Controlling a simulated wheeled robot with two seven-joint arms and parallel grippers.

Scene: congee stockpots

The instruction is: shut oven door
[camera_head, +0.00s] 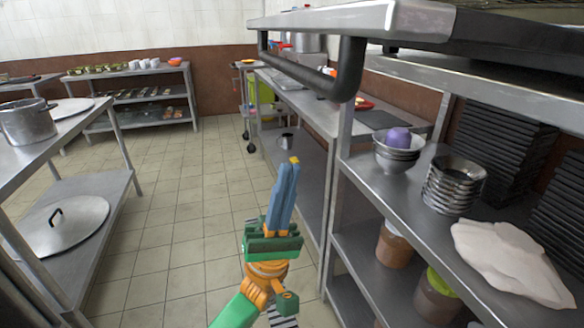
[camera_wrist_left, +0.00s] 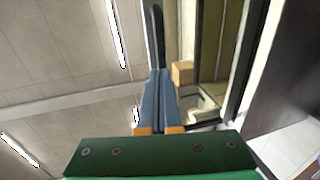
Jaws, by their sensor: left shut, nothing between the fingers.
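The oven door (camera_head: 350,18) is open and juts out flat as a steel panel at the upper right of the head view. Its dark bar handle (camera_head: 346,72) hangs along the near edge and bends at the corner. My left gripper (camera_head: 292,163) is shut and empty, fingers pointing up, in the lower middle of the head view. It appears below the handle and apart from it. In the left wrist view the closed fingers (camera_wrist_left: 156,76) point toward a dark bar, probably the handle, at the top. My right gripper is out of view.
A steel shelf on the right holds bowls (camera_head: 455,183), a purple item (camera_head: 399,137) and a pale slab (camera_head: 511,262). A table on the left carries a pot (camera_head: 27,122), with a large lid (camera_head: 65,226) below. The tiled floor (camera_head: 190,210) between is clear.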

